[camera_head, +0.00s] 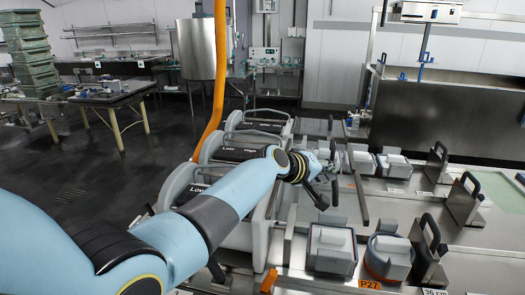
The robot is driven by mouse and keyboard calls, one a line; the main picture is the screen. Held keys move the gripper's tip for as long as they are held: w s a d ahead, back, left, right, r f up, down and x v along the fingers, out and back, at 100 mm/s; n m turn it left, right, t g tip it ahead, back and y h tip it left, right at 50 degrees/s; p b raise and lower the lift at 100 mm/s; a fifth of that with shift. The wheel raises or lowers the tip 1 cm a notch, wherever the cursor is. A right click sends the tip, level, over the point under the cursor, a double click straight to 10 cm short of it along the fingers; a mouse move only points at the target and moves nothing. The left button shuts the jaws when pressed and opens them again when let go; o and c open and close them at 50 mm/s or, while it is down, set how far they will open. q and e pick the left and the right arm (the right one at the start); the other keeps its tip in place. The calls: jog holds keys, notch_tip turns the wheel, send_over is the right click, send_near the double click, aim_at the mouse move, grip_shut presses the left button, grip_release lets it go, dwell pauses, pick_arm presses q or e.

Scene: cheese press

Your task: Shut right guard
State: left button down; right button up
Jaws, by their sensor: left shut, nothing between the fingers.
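My left arm reaches in from the lower left, and its gripper (326,192) is over the middle of the press bench, shut and empty. Grey curved frames with dark bars (236,155) stand in a row to the left of the gripper; the lettering on them is too small to read surely. The nearest frame is partly hidden behind my arm. Upright plates with black handles (429,240) stand along the right of the bench. I cannot tell which of these parts is the right guard. I cannot tell whether the gripper touches anything. My right gripper is not in view.
Grey block-shaped moulds (332,249) sit on the bench in front of and beside the gripper; one round mould (388,257) has an orange base. An orange hose (218,75) hangs at the back. A steel tank (203,48) and a table (113,93) stand behind. The dark floor at left is clear.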

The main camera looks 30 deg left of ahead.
pick_arm(q)
jog(key=shift+w+d+f+b, duration=0.1)
jog(key=shift+d+f+b, duration=0.2)
jog(key=shift+f, duration=0.15)
jog(key=shift+d+f+b, duration=0.15)
jog(key=shift+f+b, duration=0.1)
jog(key=shift+f, duration=0.15)
jog(key=shift+d+f, duration=0.1)
jog(key=shift+f, duration=0.05)
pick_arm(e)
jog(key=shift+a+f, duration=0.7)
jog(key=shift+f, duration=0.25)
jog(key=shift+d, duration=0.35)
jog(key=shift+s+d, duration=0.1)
